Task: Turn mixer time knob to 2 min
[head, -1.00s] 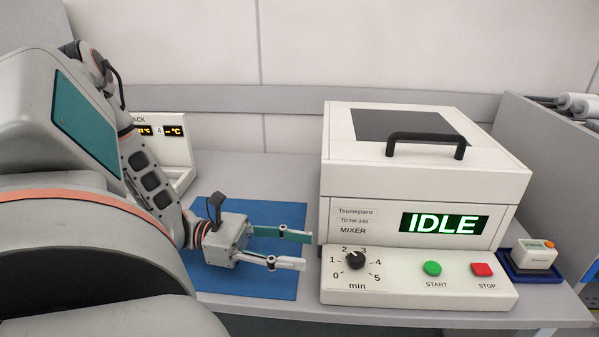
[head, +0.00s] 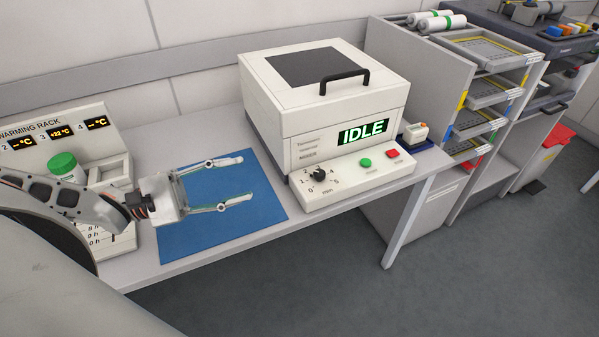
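The mixer (head: 330,110) is a white box on the table, its lid closed and its green display reading IDLE. Its time knob (head: 319,175) is black, on the front panel left of the green START button (head: 365,163) and red STOP button (head: 393,153). The dial runs 0 to 5 min; the knob's pointer looks turned up near 2, but is too small to read exactly. My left gripper (head: 246,179) is open and empty over the blue mat, left of the knob and apart from it. My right gripper is not in view.
The blue mat (head: 190,235) lies left of the mixer. A warming rack (head: 60,120) with a green-lidded jar (head: 63,165) stands at the left. A small white device (head: 415,133) sits right of the mixer. Shelves with trays (head: 485,90) stand farther right; the floor in front is clear.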

